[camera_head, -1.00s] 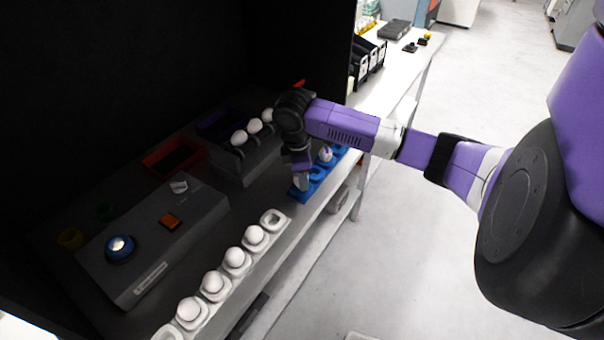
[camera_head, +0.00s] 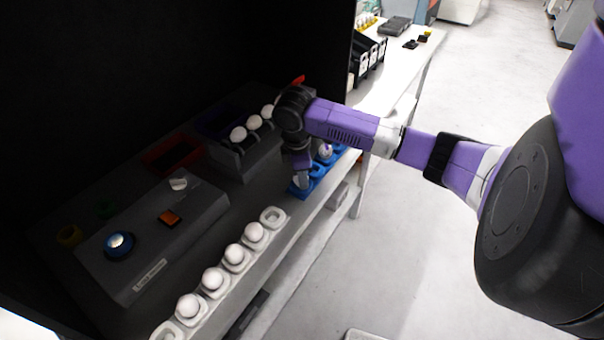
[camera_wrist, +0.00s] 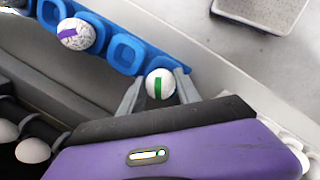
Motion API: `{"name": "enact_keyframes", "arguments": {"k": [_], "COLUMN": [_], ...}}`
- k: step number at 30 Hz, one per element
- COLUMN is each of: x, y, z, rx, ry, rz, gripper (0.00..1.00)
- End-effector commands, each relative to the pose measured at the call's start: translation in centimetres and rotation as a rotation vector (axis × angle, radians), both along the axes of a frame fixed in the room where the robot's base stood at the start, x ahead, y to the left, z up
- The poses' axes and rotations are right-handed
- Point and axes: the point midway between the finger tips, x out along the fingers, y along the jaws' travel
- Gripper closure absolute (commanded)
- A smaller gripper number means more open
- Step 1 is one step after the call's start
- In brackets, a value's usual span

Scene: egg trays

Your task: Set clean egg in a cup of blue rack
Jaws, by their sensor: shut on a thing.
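My gripper (camera_wrist: 158,92) is shut on a white egg with a green band (camera_wrist: 161,84). The egg is at the end cup of the blue rack (camera_wrist: 104,34) and hides much of that cup. I cannot tell whether it rests on the cup's bottom. Another white egg, speckled with dark marks and with a purple band (camera_wrist: 76,34), sits in another cup, with an empty cup between the two eggs. In the head view, my gripper (camera_head: 302,179) points down over the near end of the blue rack (camera_head: 300,193), close to the table's front edge.
A row of white cups (camera_head: 273,217) holding several white eggs runs along the front edge at the near side. A grey stand (camera_head: 238,163) with white eggs is behind my gripper. A grey box with a blue button (camera_head: 119,246) stands at left.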

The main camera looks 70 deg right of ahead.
Motion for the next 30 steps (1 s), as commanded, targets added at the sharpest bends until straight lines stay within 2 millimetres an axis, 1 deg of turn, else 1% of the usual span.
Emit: {"name": "enact_keyframes", "arguments": {"k": [5, 6, 8, 9, 10, 20, 23, 30], "x": [0.0, 0.0, 0.0, 0.0, 0.0, 0.0, 0.1, 0.2], "y": [0.0, 0.0, 0.0, 0.0, 0.0, 0.0, 0.2, 0.8], "z": [0.0, -0.1, -0.1, -0.1, -0.1, 0.1, 0.9, 4.7], "rx": [0.000, 0.000, 0.000, 0.000, 0.000, 0.000, 0.000, -0.001], "ry": [0.000, 0.000, 0.000, 0.000, 0.000, -0.001, -0.001, -0.002], "rz": [0.000, 0.000, 0.000, 0.000, 0.000, 0.000, 0.001, 0.001], "gripper": [0.72, 0.58, 0.47, 0.39, 0.35, 0.35, 0.35, 0.35]}}
